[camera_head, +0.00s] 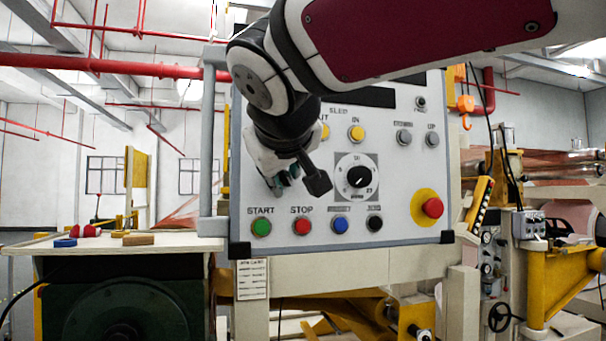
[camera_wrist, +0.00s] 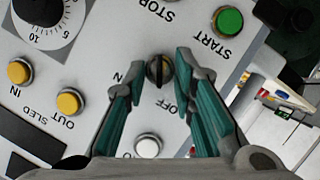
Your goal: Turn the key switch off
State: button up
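The key switch (camera_wrist: 159,71) is a small dark round knob with a lighter bar, on the white control panel. In the wrist view it lies between the tips of my gripper (camera_wrist: 166,62), between the ON and OFF labels. The teal-padded fingers stand apart on either side of the knob, with a gap visible to the bar; whether the tips touch its rim I cannot tell. In the head view my gripper (camera_head: 284,178) is at the panel's left part, above the green START button (camera_head: 261,227), and hides the switch.
The panel (camera_head: 300,215) also bears a red STOP button (camera_head: 303,225), a blue button (camera_head: 340,224), a dial (camera_head: 358,177) and a red emergency stop (camera_head: 432,208) on yellow. A white button (camera_wrist: 148,146) sits near the switch. A side table (camera_head: 180,243) stands left.

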jog(key=v, duration=1.2)
jog(key=s+d+f+m+g+h+p, duration=0.1)
jog(key=s+d+f+m+g+p, duration=0.15)
jog(key=d+f, duration=0.6)
jog(key=s+d+f+m+g+h+p, duration=0.1)
jog(key=s+d+f+m+g+h, duration=0.15)
jog(key=d+f, duration=0.65)
jog(key=s+d+f+m+g+y+p, duration=0.1)
jog(key=s+d+f+g, duration=0.1)
jog(key=s+f, duration=0.4)
jog(key=s+d+f+m+g+y+p, duration=0.1)
jog(key=s+d+f+g, duration=0.1)
jog(key=s+f, duration=0.4)
notch_tip(320, 180, down, 3)
jog(key=shift+s+d+f+g, duration=0.1)
jog(key=shift+s+d+g, duration=0.2)
jog(key=shift+g, duration=0.2)
